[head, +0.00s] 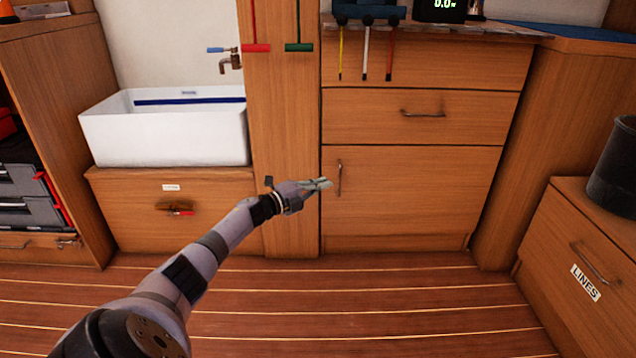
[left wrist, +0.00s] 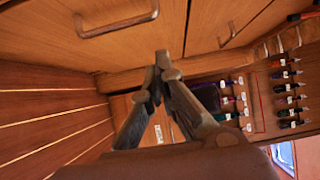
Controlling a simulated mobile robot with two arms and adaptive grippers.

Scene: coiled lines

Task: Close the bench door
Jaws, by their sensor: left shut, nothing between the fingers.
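The bench door (head: 420,200) is a wooden panel below a drawer in the middle of the head view. It looks flush with its frame, with a thin dark seam around it. Its upright metal handle (head: 338,178) is near the left edge. My left gripper (head: 328,184) is shut and empty, with its fingertips just in front of the door's left edge, by the handle. I cannot tell whether they touch. In the left wrist view the shut fingertips (left wrist: 162,62) are beside the door, and the handle (left wrist: 118,24) shows at upper left. My right gripper is out of view.
A drawer (head: 420,117) is above the door. Left are a white sink (head: 170,145) and a wooden cabinet (head: 130,200). A drawer labelled LINES (head: 572,265) and a dark bucket (head: 612,170) stand at the right. The plank floor (head: 400,310) before the door is clear.

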